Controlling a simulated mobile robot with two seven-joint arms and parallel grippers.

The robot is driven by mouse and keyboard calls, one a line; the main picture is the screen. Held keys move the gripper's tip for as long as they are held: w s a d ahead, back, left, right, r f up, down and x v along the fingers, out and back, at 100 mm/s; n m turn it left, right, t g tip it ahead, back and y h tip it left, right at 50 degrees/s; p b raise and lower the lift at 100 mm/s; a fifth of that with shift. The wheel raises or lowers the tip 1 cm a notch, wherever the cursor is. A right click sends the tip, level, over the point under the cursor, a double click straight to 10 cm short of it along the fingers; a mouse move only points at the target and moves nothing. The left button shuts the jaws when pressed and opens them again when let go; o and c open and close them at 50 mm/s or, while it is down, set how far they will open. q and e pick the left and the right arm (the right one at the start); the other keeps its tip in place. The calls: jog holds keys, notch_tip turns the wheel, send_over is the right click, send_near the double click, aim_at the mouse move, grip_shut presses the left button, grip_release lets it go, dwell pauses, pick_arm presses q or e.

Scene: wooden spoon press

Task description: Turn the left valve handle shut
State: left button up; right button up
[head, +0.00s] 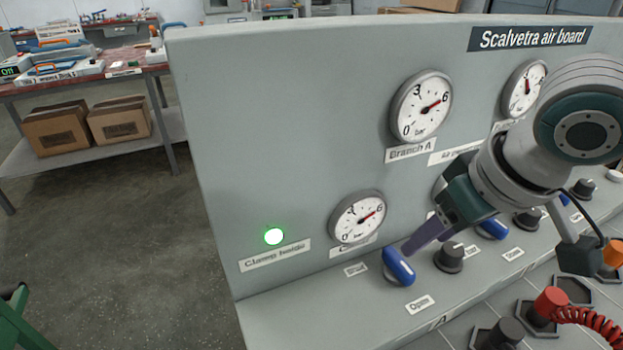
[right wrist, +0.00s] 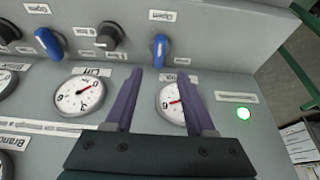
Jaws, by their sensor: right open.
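The left valve handle (head: 398,267) is a blue lever on the sloping ledge of the grey air board. Its near end points toward the label reading Open (head: 420,304). In the right wrist view the same handle (right wrist: 160,49) lies just beyond the gap between my purple fingertips. My right gripper (head: 408,249) is open and empty, its fingers reaching down close to the handle's upper end. I cannot tell whether they touch it. In the right wrist view the two fingers of the gripper (right wrist: 160,76) stand apart. My left gripper is not in view.
A black knob (head: 449,258) and a second blue handle (head: 493,229) sit to the right on the ledge. A gauge (head: 358,218) is above the handle, and a lit green lamp (head: 273,236) is left of it. Red and black hose fittings stand in front.

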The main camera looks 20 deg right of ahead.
aim_at(403, 264)
jog(key=x, duration=0.2)
jog(key=b+x, duration=0.1)
jog(key=x, duration=0.2)
jog(key=b+x, duration=0.1)
jog(key=x, duration=0.1)
jog(key=shift+s+d+f, duration=0.1)
jog(key=shift+s+f, duration=0.1)
jog(key=shift+f, duration=0.15)
jog(key=shift+w+f, duration=0.3)
jog(key=shift+f, duration=0.25)
jog(key=shift+c, duration=1.3)
grip_shut()
